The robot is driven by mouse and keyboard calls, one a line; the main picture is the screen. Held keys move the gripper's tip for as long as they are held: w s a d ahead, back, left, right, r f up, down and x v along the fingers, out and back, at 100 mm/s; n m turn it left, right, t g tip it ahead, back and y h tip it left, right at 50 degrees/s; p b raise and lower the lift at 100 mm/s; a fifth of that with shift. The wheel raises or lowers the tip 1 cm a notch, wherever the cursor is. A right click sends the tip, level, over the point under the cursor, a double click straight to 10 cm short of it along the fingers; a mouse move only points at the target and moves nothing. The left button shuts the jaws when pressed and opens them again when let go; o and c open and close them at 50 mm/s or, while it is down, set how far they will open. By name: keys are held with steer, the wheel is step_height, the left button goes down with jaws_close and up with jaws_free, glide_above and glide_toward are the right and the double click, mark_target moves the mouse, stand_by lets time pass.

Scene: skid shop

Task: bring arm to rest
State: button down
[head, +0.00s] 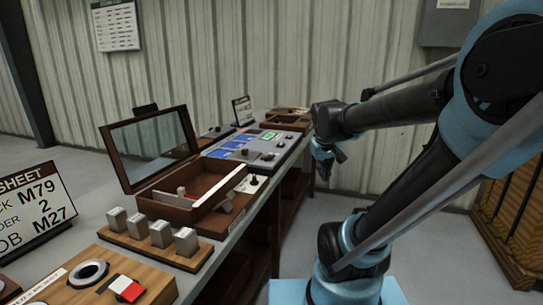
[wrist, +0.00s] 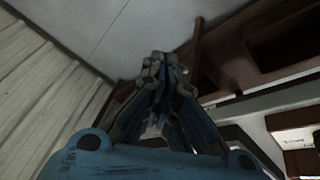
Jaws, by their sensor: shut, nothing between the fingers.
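My gripper (head: 326,165) hangs at the end of my arm, right of the long workbench, over the floor and clear of the bench edge. In the wrist view its fingers (wrist: 160,75) are together with nothing between them. My arm reaches forward from the right side of the head view, bent at the elbow.
A wooden crate (head: 515,225) stands at right. Corrugated wall behind; floor between is clear.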

steer(key=s+f+m+g, duration=0.1)
steer(key=s+f, duration=0.4)
steer(key=s, duration=0.3)
steer(key=s+f+m+g+y, duration=0.1)
steer(key=s+f, duration=0.4)
steer(key=s, duration=0.2)
steer(key=shift+s+d, duration=0.3)
steer(key=shift+s, duration=0.05)
steer(key=shift+w+f, duration=0.2)
steer(key=shift+w, duration=0.3)
